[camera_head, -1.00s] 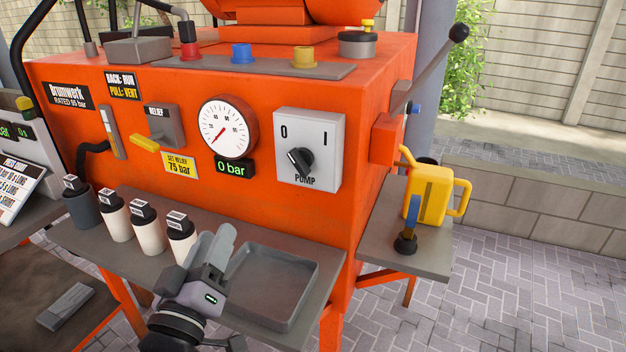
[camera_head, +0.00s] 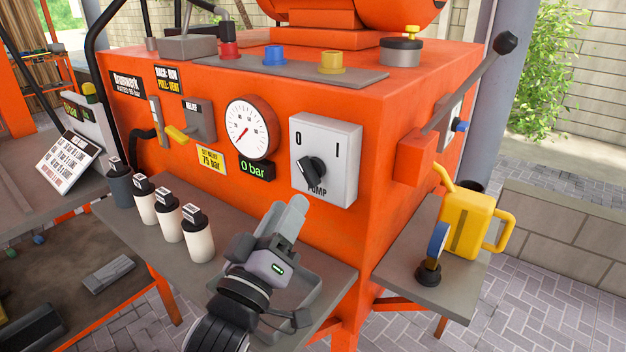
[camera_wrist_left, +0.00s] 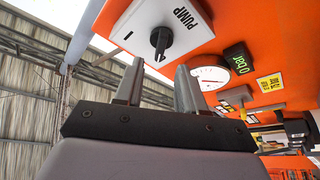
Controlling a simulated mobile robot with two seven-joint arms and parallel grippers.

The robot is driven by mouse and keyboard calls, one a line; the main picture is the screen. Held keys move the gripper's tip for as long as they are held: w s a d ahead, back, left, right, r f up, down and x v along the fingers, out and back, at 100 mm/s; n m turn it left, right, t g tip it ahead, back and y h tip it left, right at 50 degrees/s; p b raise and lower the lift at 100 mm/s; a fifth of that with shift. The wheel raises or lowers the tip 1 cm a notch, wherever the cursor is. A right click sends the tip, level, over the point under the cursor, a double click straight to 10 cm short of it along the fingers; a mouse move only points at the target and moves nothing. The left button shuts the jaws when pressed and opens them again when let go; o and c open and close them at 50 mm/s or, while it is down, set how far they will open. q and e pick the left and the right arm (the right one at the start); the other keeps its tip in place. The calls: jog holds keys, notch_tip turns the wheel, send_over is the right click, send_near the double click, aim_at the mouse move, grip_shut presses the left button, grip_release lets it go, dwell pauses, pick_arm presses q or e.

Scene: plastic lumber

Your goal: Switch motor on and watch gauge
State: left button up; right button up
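The pump switch (camera_head: 312,170) is a black knob on a light grey plate marked 0, I and PUMP, and its pointer leans toward 0. It also shows in the left wrist view (camera_wrist_left: 161,40). The round white gauge (camera_head: 252,128) has its red needle at the low end; the display (camera_head: 257,171) below it reads 0 bar. My left gripper (camera_head: 288,217) is below and in front of the switch plate, apart from it. In the left wrist view its two fingers (camera_wrist_left: 158,82) stand apart with nothing between them. My right gripper is not in view.
A grey tray (camera_head: 335,285) lies on the shelf under my left gripper, with several bottles (camera_head: 170,217) to its left. A yellow can (camera_head: 470,225) stands on the right side shelf. A long lever (camera_head: 470,80) sticks out at the machine's right side.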

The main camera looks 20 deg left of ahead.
aim_at(305, 175)
pick_arm(q)
jog(key=shift+p+x, duration=0.5)
jog(key=shift+x, duration=2.95)
jog(key=shift+a, duration=0.1)
grip_shut()
